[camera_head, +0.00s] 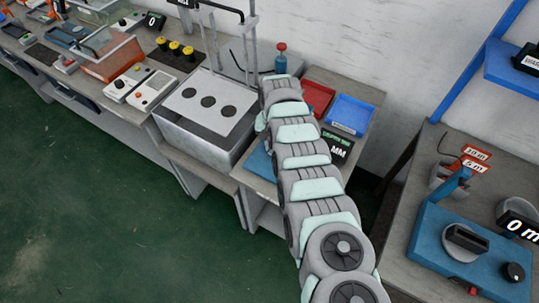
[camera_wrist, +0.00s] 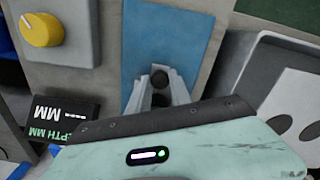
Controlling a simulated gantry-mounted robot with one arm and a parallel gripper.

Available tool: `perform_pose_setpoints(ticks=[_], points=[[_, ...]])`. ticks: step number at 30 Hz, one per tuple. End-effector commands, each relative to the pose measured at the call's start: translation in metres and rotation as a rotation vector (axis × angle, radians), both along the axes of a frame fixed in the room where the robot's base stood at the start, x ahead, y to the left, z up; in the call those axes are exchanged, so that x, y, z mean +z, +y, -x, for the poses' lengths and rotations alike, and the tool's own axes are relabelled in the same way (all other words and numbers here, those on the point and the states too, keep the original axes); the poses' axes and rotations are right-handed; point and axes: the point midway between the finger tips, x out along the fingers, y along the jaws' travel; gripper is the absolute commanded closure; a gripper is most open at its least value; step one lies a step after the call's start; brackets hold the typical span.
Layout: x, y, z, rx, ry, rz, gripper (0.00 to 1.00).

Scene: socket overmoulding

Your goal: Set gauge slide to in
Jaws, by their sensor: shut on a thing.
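In the wrist view my gripper (camera_wrist: 160,88) points down at a blue base plate (camera_wrist: 195,35). Its two pale fingers are shut on a small dark round knob (camera_wrist: 160,76), which looks like the handle of the gauge slide. The slide's own body and travel are hidden under the fingers and my wrist. A black depth display marked MM (camera_wrist: 65,112) stands left of the plate. In the head view the same display (camera_head: 338,147) shows right of my arm, and a strip of the blue plate (camera_head: 258,162) shows at its left. My arm hides the gripper there.
A grey bin with a white holed lid (camera_head: 208,102) stands left of my arm. A red tray (camera_head: 317,97) and a blue tray (camera_head: 349,114) lie behind the display. A grey box with a yellow knob (camera_wrist: 41,29) is near the plate.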

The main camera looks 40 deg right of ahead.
Motion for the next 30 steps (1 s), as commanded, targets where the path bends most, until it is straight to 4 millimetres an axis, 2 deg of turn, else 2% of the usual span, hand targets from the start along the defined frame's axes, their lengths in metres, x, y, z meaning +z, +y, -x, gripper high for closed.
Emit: perform_pose_setpoints(ticks=[1, 12, 13, 18, 21, 30], points=[[-0.0051, 0.0000, -0.0005, 0.000, 0.002, -0.004, 1.00], [-0.0004, -0.0008, -0.0009, 0.001, 0.002, -0.007, 1.00], [-0.0004, -0.0008, -0.0009, 0.001, 0.002, -0.007, 0.74], [0.0001, -0.0014, -0.0011, 0.001, 0.001, -0.006, 0.60], [0.0003, -0.0017, -0.0011, 0.000, 0.000, -0.005, 0.53], [0.0027, -0.0022, -0.0013, 0.000, -0.001, -0.004, 0.53]])
